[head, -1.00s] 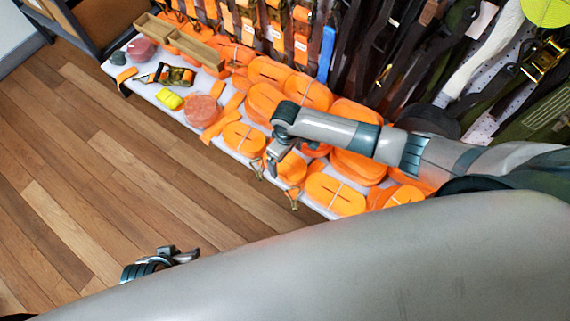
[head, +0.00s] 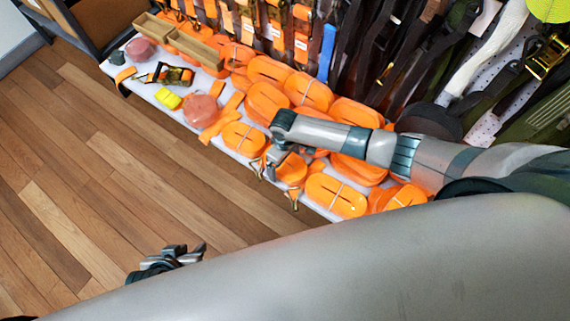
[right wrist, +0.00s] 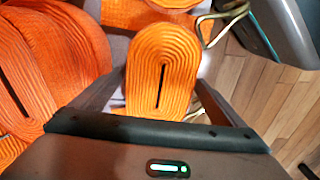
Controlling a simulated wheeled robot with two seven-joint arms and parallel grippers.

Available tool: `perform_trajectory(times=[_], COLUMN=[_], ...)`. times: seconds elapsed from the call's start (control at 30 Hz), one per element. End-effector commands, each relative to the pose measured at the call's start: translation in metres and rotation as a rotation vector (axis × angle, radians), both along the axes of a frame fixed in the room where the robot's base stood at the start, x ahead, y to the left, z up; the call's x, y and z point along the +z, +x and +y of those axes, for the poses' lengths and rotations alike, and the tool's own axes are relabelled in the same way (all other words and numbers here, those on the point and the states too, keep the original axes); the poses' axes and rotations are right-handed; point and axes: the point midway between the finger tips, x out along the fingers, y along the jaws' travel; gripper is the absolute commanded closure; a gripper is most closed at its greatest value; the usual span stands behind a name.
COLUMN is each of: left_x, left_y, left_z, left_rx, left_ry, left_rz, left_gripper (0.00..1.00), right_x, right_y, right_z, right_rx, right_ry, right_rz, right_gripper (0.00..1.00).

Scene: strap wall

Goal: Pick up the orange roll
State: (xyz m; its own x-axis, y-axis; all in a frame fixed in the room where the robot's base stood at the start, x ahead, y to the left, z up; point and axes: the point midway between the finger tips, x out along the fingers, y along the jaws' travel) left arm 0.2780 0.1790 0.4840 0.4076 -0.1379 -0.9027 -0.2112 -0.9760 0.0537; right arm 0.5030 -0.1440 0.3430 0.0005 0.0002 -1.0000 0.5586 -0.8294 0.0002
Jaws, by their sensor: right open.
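An orange roll (right wrist: 162,65) of wound strap with a dark slot in its middle lies between the two fingers of my right gripper (right wrist: 160,88) in the right wrist view. The fingers are apart on either side of it; I cannot tell whether they touch it. In the head view the right gripper (head: 273,160) is low over the front of the shelf, beside an orange roll (head: 293,172) partly hidden by it.
Several other orange rolls (head: 336,195) crowd the white shelf (head: 150,88). Metal hooks (head: 293,200) hang at its front edge. A wooden tray (head: 190,40) stands at the back left. Dark straps (head: 350,60) hang behind. The floor (head: 110,170) in front is clear.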

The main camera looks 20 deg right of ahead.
Motion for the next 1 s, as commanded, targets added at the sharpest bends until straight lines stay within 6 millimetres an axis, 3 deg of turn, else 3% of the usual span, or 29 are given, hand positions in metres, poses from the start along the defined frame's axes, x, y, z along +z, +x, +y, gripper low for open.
perform_trajectory(times=[0.37,0.6,1.0], left_x=[0.0020,0.0022,0.0026], left_y=[0.0037,0.0053,0.0034], left_z=[0.0030,0.0047,0.0056], left_rx=[0.003,0.005,0.005], left_ry=[0.005,0.008,0.012], left_rz=[-0.004,-0.005,0.005], left_gripper=[0.69,0.69,0.69], right_x=[0.0006,0.0006,0.0089], right_y=[0.0000,-0.0001,0.0007], right_z=[-0.0001,-0.0002,0.0001], right_rx=[0.000,0.000,0.001], right_ry=[0.000,0.000,0.001], right_rz=[0.000,0.000,-0.001], right_gripper=[0.09,0.66,0.67])
